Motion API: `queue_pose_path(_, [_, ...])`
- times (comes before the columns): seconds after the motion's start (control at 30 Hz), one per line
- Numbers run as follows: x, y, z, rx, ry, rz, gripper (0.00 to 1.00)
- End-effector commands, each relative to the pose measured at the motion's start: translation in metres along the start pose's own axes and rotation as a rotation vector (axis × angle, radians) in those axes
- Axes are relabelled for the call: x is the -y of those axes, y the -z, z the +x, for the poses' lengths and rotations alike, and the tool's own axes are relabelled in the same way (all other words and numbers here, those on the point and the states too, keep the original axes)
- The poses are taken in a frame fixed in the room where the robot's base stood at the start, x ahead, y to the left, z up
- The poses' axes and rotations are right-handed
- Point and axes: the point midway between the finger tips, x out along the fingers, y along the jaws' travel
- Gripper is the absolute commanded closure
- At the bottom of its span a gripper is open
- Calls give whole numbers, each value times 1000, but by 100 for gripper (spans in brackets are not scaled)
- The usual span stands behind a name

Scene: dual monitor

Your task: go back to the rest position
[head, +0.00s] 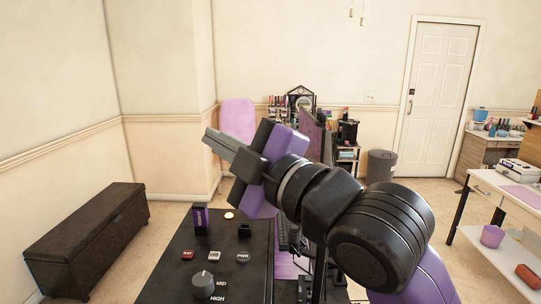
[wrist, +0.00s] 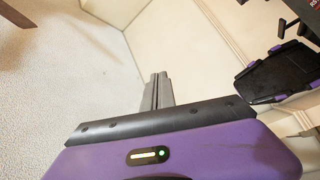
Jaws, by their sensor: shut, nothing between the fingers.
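My gripper (head: 207,137) is raised in front of me in the head view, pointing up and to the left. Its fingers are together with nothing between them. The wrist view also shows the closed grey fingers (wrist: 158,78) beyond the purple gripper body. My black and purple arm crosses the head view from the lower right. It hides part of the space behind it.
A black panel (head: 180,262) with a knob (head: 203,284) and small buttons lies below the gripper. A dark bench (head: 90,235) stands at left. A purple chair (head: 237,118), a bin (head: 381,165) and a white door (head: 441,85) are behind. A white table (head: 500,195) stands at right.

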Motion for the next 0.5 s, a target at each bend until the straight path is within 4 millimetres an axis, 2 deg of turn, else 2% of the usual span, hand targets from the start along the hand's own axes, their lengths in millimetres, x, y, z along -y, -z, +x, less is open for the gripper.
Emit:
queue_pose_path(0.1, [-1,-15,-21,-22,-135,213,100])
queue_pose_path(0.27, [3,-41,-55,-35,-300,448,100])
queue_pose_path(0.5, [31,-85,-120,-14,-512,718,100])
